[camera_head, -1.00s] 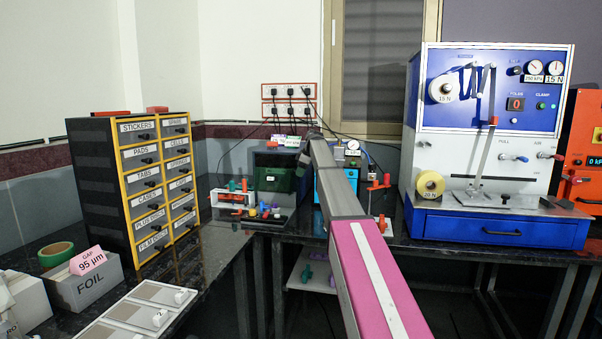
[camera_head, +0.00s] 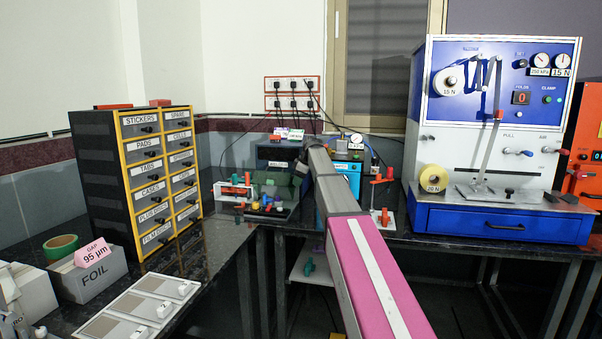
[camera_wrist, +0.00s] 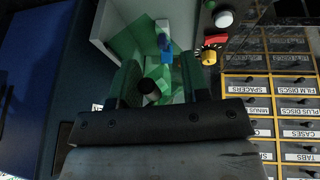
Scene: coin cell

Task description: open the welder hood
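The welder (camera_head: 275,153) is the dark box at the back of the bench in the head view. Its green see-through hood (camera_head: 284,183) sits at the front, tilted outward, with a paler space showing. The wrist view shows the green hood (camera_wrist: 124,48) close ahead of my gripper (camera_wrist: 160,85). A blue-tipped part (camera_wrist: 166,48) shows beyond the fingers. In the head view my arm hides the gripper end.
Small coloured parts (camera_head: 265,207) stand just before the welder, and a red-and-white stand (camera_head: 234,190) is to its left. A labelled drawer cabinet (camera_head: 100,170) is further left. A blue machine (camera_head: 353,175) is close on the right, partly behind my arm.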

